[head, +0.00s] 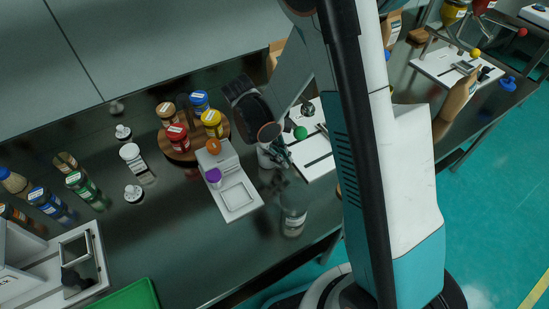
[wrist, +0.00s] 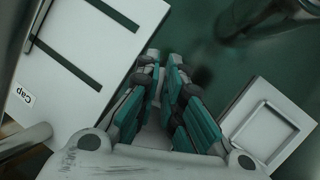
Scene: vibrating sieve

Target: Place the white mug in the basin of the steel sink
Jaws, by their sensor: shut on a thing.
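My gripper (head: 281,160) hangs over the dark bench, between a white stand with a square recess and a white board. In the wrist view my gripper (wrist: 163,72) points away from the camera, its teal-padded fingers close together and almost parallel. A narrow pale strip shows between the fingers; I cannot tell what it is, and most of the space between them is hidden. I cannot make out a white mug or a steel sink in either view.
The white stand (head: 240,197) and a clear glass jar (head: 293,221) are close by. The white board (head: 316,157) lies beside my gripper. A round wooden tray (head: 183,155) holds several capped jars. A green tray (head: 130,298) sits at the front left.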

